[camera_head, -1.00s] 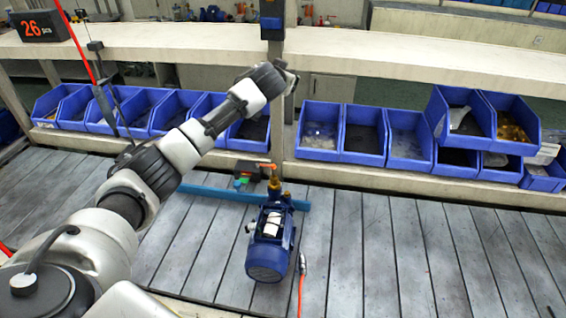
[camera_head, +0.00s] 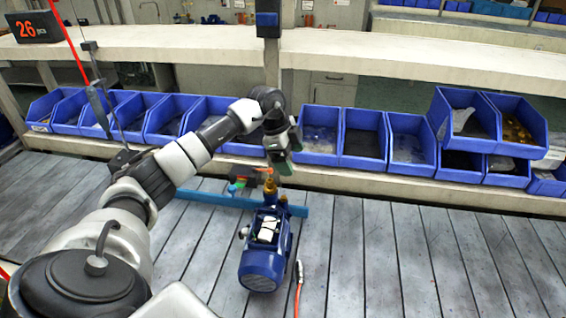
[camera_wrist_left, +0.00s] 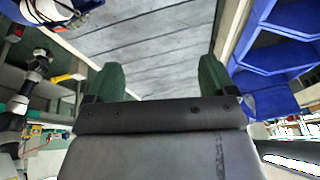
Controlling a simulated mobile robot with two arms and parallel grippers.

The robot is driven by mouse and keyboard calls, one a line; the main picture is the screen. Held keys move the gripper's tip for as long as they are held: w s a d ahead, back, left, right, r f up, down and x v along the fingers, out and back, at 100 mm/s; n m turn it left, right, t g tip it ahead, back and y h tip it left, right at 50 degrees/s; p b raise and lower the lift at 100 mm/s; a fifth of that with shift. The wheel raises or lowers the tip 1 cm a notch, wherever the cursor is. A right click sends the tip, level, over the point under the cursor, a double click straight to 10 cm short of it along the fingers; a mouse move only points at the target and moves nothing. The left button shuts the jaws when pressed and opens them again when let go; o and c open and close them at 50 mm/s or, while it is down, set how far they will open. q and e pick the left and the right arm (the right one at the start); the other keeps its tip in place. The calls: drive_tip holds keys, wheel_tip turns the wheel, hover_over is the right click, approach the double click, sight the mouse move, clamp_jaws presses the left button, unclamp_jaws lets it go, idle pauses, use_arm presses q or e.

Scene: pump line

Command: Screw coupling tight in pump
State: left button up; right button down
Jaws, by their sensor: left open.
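The blue pump (camera_head: 263,258) lies on the grey slatted table, its round motor end toward me. A brass coupling (camera_head: 269,196) stands upright on its far end, with a small orange-red handle (camera_head: 265,169) at the top. How tightly the coupling sits cannot be told. My left gripper (camera_head: 285,166) hangs above and slightly right of the coupling, its green fingers pointing down and apart from it. In the left wrist view the two green fingers (camera_wrist_left: 157,76) are spread with nothing between them. Part of the pump (camera_wrist_left: 50,10) shows at that view's upper left. My right gripper is out of view.
Blue bins (camera_head: 363,138) line the shelf behind the table, some stacked at the right. A blue bar (camera_head: 215,197) lies across the table behind the pump. An orange hose (camera_head: 299,285) runs right of the pump. The table's right side is clear.

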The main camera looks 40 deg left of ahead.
sight(270, 180)
use_arm(q)
drive_tip(key=s+a+y, duration=0.1)
drive_tip(key=s+a+f+n+g+y, duration=0.1)
drive_tip(key=a, duration=0.1)
drive_tip(key=s+a+n+g+y, duration=0.1)
drive_tip(key=shift+s+a+f, duration=0.1)
drive_tip(key=shift+a+f, duration=0.15)
drive_tip(key=shift+f, duration=0.05)
drive_tip(key=shift+f+b, duration=2.15)
drive_tip(key=shift+f, duration=0.3)
drive_tip(key=shift+p, duration=0.35)
drive_tip(key=shift+f, duration=0.2)
drive_tip(key=shift+f+b, duration=0.45)
drive_tip(key=shift+f, duration=0.3)
